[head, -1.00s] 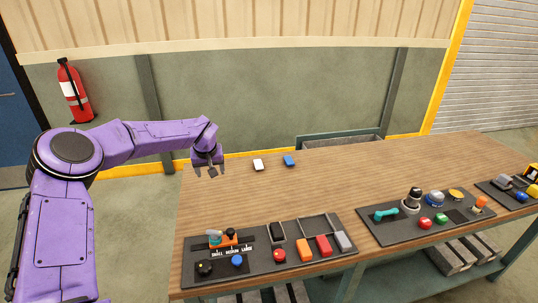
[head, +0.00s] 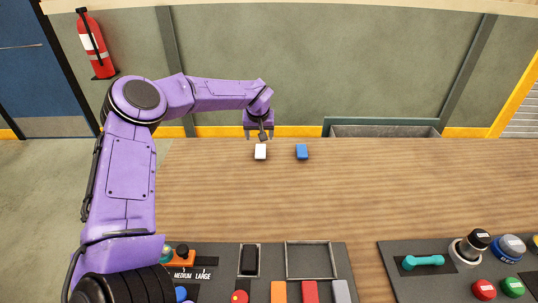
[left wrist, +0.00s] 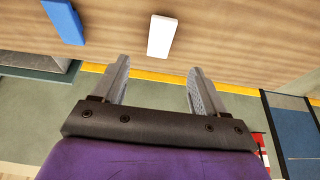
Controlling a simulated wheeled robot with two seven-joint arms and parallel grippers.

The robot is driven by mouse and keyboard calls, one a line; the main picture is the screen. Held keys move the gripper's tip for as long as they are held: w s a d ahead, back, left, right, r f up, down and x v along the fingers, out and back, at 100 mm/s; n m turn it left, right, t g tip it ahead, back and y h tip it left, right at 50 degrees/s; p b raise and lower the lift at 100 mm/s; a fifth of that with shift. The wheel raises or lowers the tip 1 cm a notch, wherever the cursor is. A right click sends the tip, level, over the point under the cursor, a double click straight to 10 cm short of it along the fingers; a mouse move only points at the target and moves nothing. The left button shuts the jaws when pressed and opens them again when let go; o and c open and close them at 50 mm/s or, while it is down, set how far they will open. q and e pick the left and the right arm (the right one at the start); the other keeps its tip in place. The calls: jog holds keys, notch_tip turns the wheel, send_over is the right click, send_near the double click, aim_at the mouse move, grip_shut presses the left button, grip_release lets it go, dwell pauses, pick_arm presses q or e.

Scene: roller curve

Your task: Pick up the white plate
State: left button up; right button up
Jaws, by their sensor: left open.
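The white plate (head: 260,152) is a small white block lying near the far edge of the wooden table. It also shows in the left wrist view (left wrist: 161,36), beyond the fingertips and roughly between their lines. My left gripper (head: 259,137) is just behind the plate in the head view, apart from it as far as I can tell. In the left wrist view its two fingers (left wrist: 158,62) are wide apart with nothing between them. My right gripper is not in view.
A blue block (head: 302,152) lies just right of the plate; it also shows in the left wrist view (left wrist: 64,20). Dark panels with buttons and coloured blocks (head: 310,292) line the near side. The table's middle is clear. A grey bin (head: 385,131) stands behind the table.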

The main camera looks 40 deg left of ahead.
aim_at(260, 150)
pick_arm(q)
jog(key=p+x, duration=0.2)
jog(key=x, duration=0.7)
jog(key=shift+a+f+p, duration=0.1)
jog(key=shift+f+p, duration=0.2)
jog(key=shift+p, duration=0.1)
jog(key=shift+w+a+f, duration=0.1)
jog(key=shift+w+f, duration=0.1)
jog(key=shift+f, duration=0.25)
jog(key=c, duration=1.1)
